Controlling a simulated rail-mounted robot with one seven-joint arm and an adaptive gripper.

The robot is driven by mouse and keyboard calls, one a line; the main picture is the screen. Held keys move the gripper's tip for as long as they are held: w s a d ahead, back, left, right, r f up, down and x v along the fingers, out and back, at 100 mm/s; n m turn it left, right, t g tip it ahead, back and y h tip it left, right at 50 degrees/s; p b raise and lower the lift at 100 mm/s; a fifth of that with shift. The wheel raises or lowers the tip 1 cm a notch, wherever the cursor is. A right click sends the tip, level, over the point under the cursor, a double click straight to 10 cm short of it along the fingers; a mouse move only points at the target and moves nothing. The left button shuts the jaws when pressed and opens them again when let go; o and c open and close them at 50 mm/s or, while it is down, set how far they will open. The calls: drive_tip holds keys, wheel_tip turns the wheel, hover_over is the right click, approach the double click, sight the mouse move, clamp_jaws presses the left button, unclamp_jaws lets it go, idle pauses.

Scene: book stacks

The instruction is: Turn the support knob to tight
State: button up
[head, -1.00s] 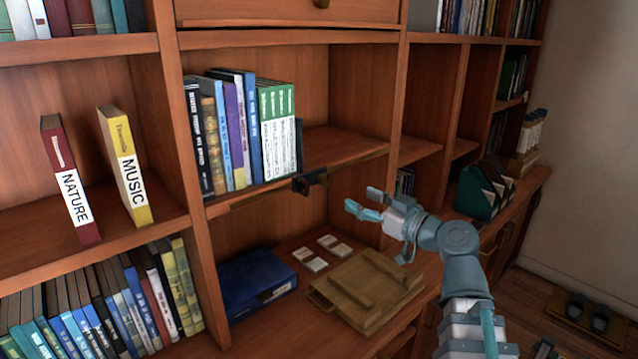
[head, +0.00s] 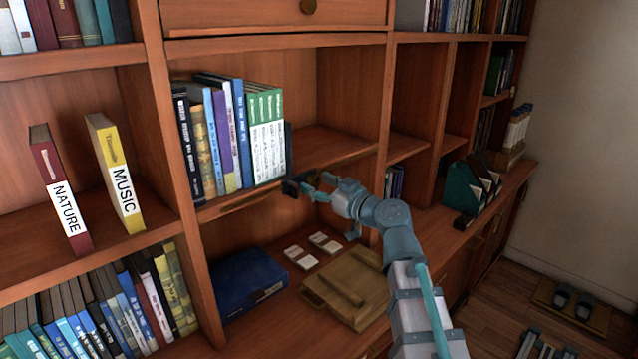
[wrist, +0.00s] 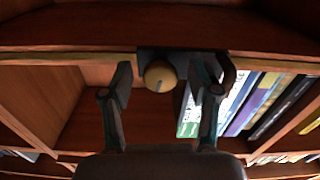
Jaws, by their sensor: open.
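The support knob (wrist: 160,75) is a round, yellowish knob with a dark line on its face. It sits on a dark bracket (wrist: 185,60) at the front edge of the shelf. In the head view the dark bracket (head: 291,187) shows on the shelf edge, but the knob's face is hidden there. My gripper (wrist: 161,85) is open, with one finger on each side of the knob in the wrist view. I cannot tell whether the fingers touch it. In the head view my gripper (head: 312,187) is right beside the bracket.
A row of books (head: 228,130) stands on the shelf left of the bracket. An upright divider (head: 385,110) stands close behind my arm.

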drive_tip(key=shift+c, duration=0.4)
clamp_jaws()
drive_tip(key=m+b, duration=0.2)
drive_tip(key=m, duration=0.7)
drive_tip(key=shift+s+a+r+m, duration=0.1)
drive_tip(key=shift+s+a+m, duration=0.05)
drive_tip(key=shift+m, duration=0.25)
drive_tip(key=m+p, duration=0.1)
drive_tip(key=m, duration=0.4)
drive_tip(key=shift+r+p, duration=0.15)
drive_tip(key=shift+p, duration=0.25)
drive_tip(key=m+p, duration=0.3)
drive_tip(key=m, duration=0.3)
drive_tip(key=shift+m, duration=0.3)
